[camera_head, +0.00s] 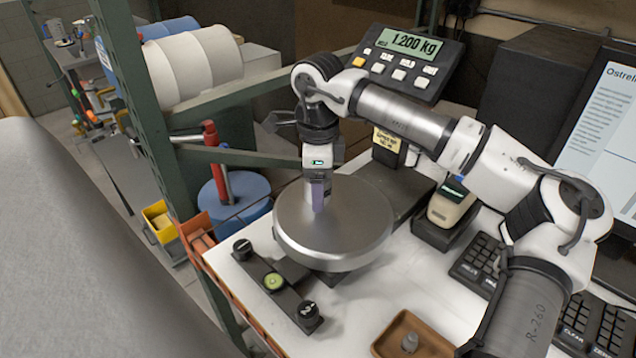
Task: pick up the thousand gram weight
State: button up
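I cannot clearly make out a thousand gram weight. A small pale knobbed object (410,341) sits in a brown tray (385,345) at the bottom of the picture; I cannot tell if it is a weight. My gripper (318,195) points down over the round metal pan (345,240) of a scale, near its back left part. Its fingers look close together, with a purplish-grey tip. Whether they hold anything or touch the pan is not clear. The arm may hide things behind it. The scale display (400,50) reads 1.200 kg.
A keyboard (478,265), a handheld scanner in a stand (450,205) and a monitor (605,140) are on the right. Green metal rack posts (135,95) stand at left. A bar with black knobs and a bubble level (274,281) lies before the pan. White tabletop (345,310) is partly bare.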

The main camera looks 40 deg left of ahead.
grip_shut()
jog(key=shift+r, duration=0.15)
dwell(0.4)
